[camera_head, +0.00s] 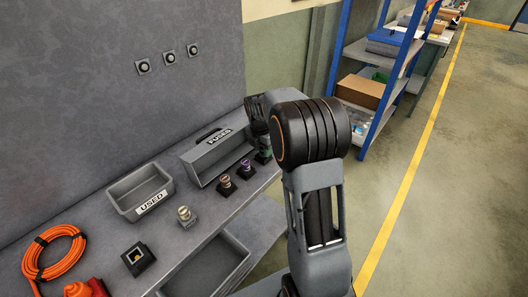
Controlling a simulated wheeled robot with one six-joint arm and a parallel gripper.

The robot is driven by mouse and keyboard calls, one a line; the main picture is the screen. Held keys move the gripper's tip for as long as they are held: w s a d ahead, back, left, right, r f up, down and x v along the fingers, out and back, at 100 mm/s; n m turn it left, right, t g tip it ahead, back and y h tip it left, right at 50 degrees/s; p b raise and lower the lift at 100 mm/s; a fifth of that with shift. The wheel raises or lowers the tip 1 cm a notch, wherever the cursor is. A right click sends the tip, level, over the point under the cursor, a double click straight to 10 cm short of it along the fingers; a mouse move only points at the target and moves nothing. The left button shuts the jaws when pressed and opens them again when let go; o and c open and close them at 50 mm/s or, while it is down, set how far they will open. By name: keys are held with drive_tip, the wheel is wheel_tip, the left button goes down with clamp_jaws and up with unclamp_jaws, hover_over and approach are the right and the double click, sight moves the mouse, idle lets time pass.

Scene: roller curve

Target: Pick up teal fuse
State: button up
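A small dark green to teal piece (265,150), perhaps the teal fuse, shows at the right end of the grey bench. It is small and partly covered by my gripper (263,140), which points down at it. My wrist and forearm are in front, so the fingers cannot be made out. I cannot tell whether they are open or shut, or whether they touch the piece. To its left, a purple-topped fuse (245,166) and a brownish one (226,184) stand in dark square bases.
The grey FUSES box (211,158) stands behind the fuses. The grey USED bin (140,191), a pale fuse (185,214), an empty-looking dark socket (138,258) and an orange cable coil (54,253) are further left. A blue-framed shelf (344,40) stands right.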

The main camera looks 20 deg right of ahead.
drive_tip(key=c, duration=0.6)
drive_tip(key=shift+r, duration=0.1)
drive_tip(key=shift+w+r, duration=0.1)
drive_tip(key=shift+r, duration=0.35)
wheel_tip(320, 180, up, 2)
drive_tip(key=shift+r, duration=0.15)
drive_tip(key=s+r, duration=0.3)
drive_tip(key=s, duration=0.1)
drive_tip(key=s+r+b, duration=0.1)
drive_tip(key=s+r, duration=0.2)
drive_tip(key=s, duration=0.2)
drive_tip(key=s+r, duration=0.3)
drive_tip(key=s, duration=0.1)
drive_tip(key=shift+s+a+r+b, duration=0.1)
drive_tip(key=shift+s+a+b, duration=0.1)
drive_tip(key=shift+a+b, duration=0.2)
